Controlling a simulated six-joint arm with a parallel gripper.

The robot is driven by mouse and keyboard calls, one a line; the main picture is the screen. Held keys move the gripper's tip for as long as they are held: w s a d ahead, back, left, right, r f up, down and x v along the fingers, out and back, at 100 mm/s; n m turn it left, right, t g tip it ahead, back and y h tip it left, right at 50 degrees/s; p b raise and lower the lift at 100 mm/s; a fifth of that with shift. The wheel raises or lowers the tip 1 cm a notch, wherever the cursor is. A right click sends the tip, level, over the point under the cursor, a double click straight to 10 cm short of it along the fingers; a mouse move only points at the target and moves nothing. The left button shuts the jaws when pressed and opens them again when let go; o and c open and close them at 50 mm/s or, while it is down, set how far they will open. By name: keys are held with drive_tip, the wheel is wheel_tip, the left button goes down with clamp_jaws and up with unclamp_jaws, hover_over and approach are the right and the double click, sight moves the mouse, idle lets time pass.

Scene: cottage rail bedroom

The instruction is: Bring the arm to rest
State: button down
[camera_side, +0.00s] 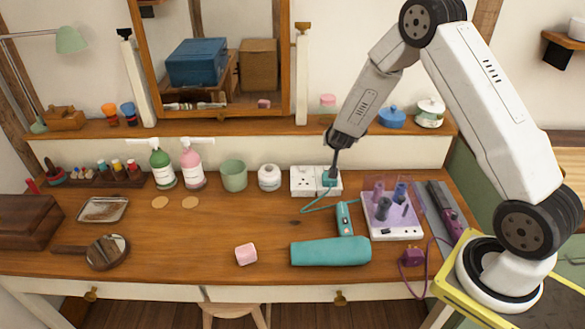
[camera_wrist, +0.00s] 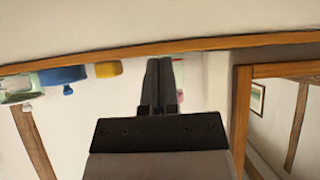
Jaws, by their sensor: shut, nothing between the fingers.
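My arm reaches over the desk from the right, bent at the elbow, with the wrist pointing down. My gripper (camera_side: 334,171) is shut and empty, its narrow dark fingers just above or at the teal plug (camera_side: 328,180) in the white socket block (camera_side: 303,181). I cannot tell whether the fingertips touch the plug. In the wrist view the two dark fingers of my gripper (camera_wrist: 160,62) lie together with nothing seen between them. The plug and the socket block do not show there.
A teal hair dryer (camera_side: 330,252), a pink block (camera_side: 246,254) and a white tray of coloured pieces (camera_side: 392,226) are on the desk (camera_side: 190,255). Bottles and a green cup (camera_side: 233,175) stand left of the socket block. Behind are a shelf and a mirror (camera_side: 292,60).

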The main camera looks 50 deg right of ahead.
drive_tip(key=s+a+r+n+y, duration=0.3)
drive_tip(key=s+a, duration=0.1)
drive_tip(key=a, duration=0.3)
drive_tip(key=s+a+r+n+y, duration=0.2)
drive_tip(key=s+a+r+y, duration=0.1)
drive_tip(key=a, duration=0.5)
drive_tip(key=s+a+r+n+g, duration=0.1)
drive_tip(key=s+a+n+g, duration=0.1)
drive_tip(key=s, duration=0.5)
drive_tip(key=s+a+r+n+g+y, duration=0.1)
drive_tip(key=s+a, duration=0.3)
drive_tip(key=s, duration=0.4)
drive_tip(key=shift+s+r+n+g, duration=0.25)
drive_tip(key=shift+n+g, duration=0.25)
drive_tip(key=shift+g, duration=0.4)
